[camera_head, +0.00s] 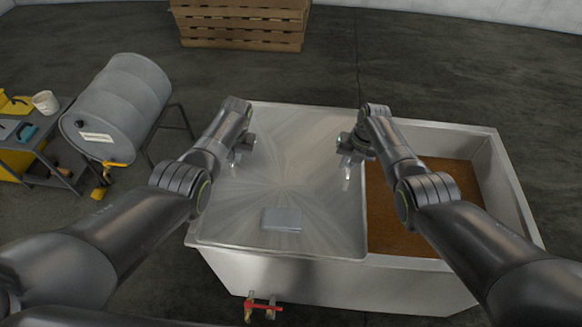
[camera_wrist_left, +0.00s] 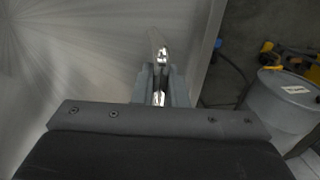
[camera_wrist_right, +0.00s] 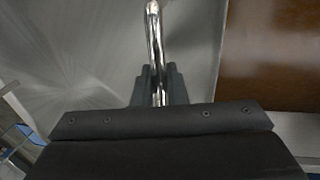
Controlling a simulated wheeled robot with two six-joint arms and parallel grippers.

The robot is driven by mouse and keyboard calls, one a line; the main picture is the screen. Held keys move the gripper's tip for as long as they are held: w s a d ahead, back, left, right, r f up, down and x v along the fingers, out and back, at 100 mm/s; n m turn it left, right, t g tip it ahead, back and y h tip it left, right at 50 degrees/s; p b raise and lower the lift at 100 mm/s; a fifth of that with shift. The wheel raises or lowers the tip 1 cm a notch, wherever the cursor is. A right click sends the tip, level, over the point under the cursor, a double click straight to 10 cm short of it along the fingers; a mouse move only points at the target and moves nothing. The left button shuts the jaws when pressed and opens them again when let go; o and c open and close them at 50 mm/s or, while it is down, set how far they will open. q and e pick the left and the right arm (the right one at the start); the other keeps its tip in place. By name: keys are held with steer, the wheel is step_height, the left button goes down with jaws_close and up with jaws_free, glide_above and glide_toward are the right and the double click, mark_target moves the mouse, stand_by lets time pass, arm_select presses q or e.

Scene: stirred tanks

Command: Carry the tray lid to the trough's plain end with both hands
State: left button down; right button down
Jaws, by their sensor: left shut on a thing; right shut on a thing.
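The tray lid (camera_head: 290,160) is a broad brushed-metal sheet over the left part of the trough, with a small grey-blue plate (camera_head: 282,219) near its front edge. I cannot tell whether it touches the rim. The trough (camera_head: 340,284) is a pale metal box, and brown contents (camera_head: 440,180) show uncovered at its right. My left gripper (camera_wrist_left: 160,85) is shut on a shiny bar handle (camera_wrist_left: 158,45) near the lid's left edge. My right gripper (camera_wrist_right: 156,85) is shut on the matching handle (camera_wrist_right: 154,30) near the lid's right edge.
A red-handled valve (camera_head: 263,306) sticks out low on the trough's front, toward the left. A grey drum (camera_head: 125,100) on a stand and a tool bench (camera_head: 45,135) are at left. Wooden pallets (camera_head: 243,25) are stacked behind. Floor at the right is clear.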

arm_select(q)
steer(key=shift+w+r, duration=0.15)
steer(key=shift+r, duration=0.1)
arm_select(e)
steer(key=shift+w+r, duration=0.15)
steer(key=shift+r, duration=0.1)
